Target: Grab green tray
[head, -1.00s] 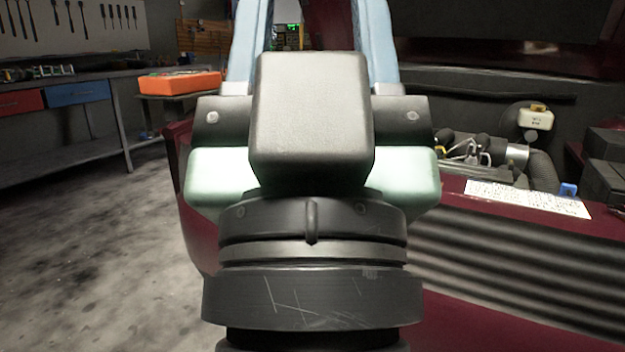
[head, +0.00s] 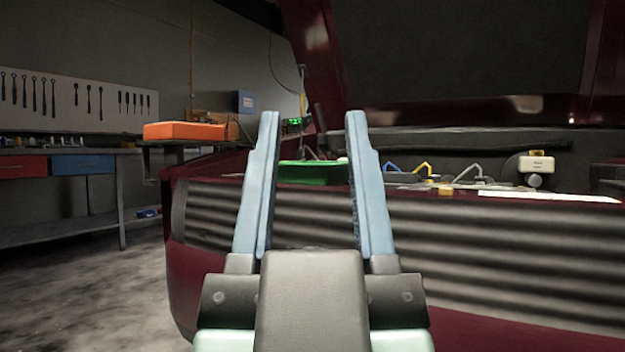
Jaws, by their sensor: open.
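The green tray (head: 314,173) sits at the front edge of the dark red car's engine bay in the head view, seen low and nearly edge-on. Its right end is partly hidden behind my right finger. My gripper (head: 312,122) is open, with its two blue fingers apart and pointing up and forward. In the picture the tray shows between the fingers, beyond them. I cannot tell the exact distance, but nothing appears held.
The dark red car front with a ribbed grille (head: 470,250) spans the middle and right. A white paper (head: 548,197) and a white-capped reservoir (head: 537,164) are at right. An orange tray (head: 185,131) is on a stand at left, beside a workbench (head: 60,172). Floor is clear at lower left.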

